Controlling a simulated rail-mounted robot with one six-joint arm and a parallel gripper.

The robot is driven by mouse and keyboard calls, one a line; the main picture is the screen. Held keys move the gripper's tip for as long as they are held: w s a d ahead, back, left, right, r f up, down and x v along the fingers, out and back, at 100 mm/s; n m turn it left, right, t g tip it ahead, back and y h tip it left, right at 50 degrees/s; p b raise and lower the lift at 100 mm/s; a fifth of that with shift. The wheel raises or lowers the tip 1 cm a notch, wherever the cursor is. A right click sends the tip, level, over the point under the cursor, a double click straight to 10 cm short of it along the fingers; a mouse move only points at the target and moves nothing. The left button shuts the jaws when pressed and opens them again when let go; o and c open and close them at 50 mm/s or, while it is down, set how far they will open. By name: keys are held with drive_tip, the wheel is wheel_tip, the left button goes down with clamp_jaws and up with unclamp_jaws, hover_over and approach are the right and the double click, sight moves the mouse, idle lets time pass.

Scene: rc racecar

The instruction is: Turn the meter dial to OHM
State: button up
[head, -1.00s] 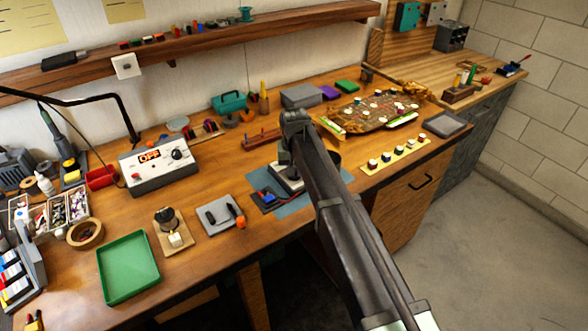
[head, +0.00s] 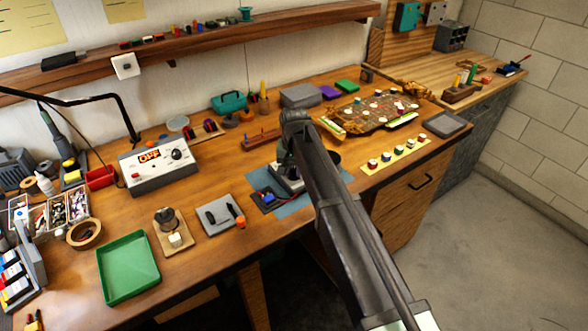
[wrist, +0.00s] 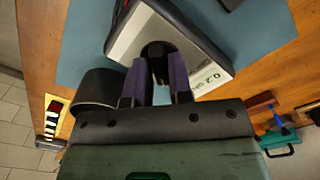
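The meter-like box (head: 150,172) with a lit OFF display and a dark dial (head: 177,154) stands at the left of the bench, well apart from my gripper. My gripper (wrist: 157,62) is over another small box (wrist: 124,50) on the blue mat (wrist: 85,45). In the wrist view its purple fingers stand apart on either side of a black round knob (wrist: 157,48) on that box. Whether they press on it cannot be told. The box's face reads about "0.2" beside the knob. In the head view my arm hides most of this box and my fingertips.
A grey pad with a dark tool (head: 218,216), a wooden block with a knob (head: 170,230) and a green tray (head: 128,268) lie to the left. A strip of small blocks (head: 395,155) and a worn game-like board (head: 375,113) lie to the right.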

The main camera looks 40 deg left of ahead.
sight(294, 171)
drive_tip(key=o, duration=0.3)
drive_tip(key=shift+r, duration=0.1)
wheel_tip(294, 171, up, 11)
drive_tip(key=p, duration=1.1)
drive_tip(key=shift+f, duration=0.2)
drive_tip(key=s+d+m, duration=0.2)
drive_tip(key=d, duration=1.8)
drive_tip(key=s+d+f+m+b, duration=0.1)
drive_tip(key=s+d+m, duration=0.1)
drive_tip(key=d, duration=1.8)
drive_tip(key=s+d+f+m+b, duration=0.1)
drive_tip(key=s+d+m, duration=0.1)
drive_tip(key=d, duration=1.8)
drive_tip(key=shift+s+d, duration=0.4)
drive_tip(key=shift+s, duration=0.35)
